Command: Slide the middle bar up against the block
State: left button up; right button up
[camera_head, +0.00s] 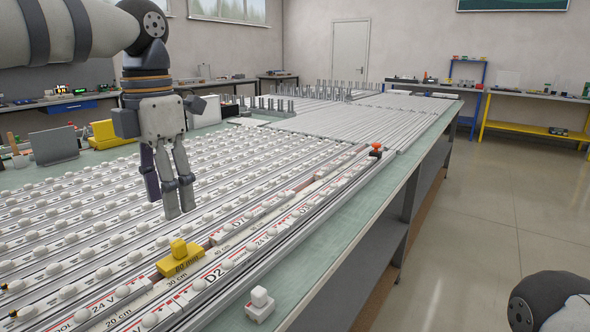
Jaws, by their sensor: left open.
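Long pale bars with rows of white domes (85,225) lie side by side in a large metal frame on the table; I cannot tell which one is the middle bar. A yellow block (180,262) marked 60 mm, with a knob on top, sits at the near side over a white scale strip (222,237) with centimetre marks. Labels D2 and 24 V show on the strips beside it. My left gripper (171,203) points down above the bars, behind and a little left of the yellow block. It is open, empty and apart from the block. My right gripper is out of view.
A small white knobbed block (260,306) stands on the green table edge (318,268) at the front. A small orange-and-black piece (376,150) sits farther along the frame's right edge. Upright pegs (270,106) and a grey plate (54,145) stand behind. Floor is clear at right.

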aim_at(220, 236)
jog(key=k+l, duration=0.45)
jog(key=k, duration=0.15)
jog(key=k+l, duration=0.45)
jog(key=k, duration=0.15)
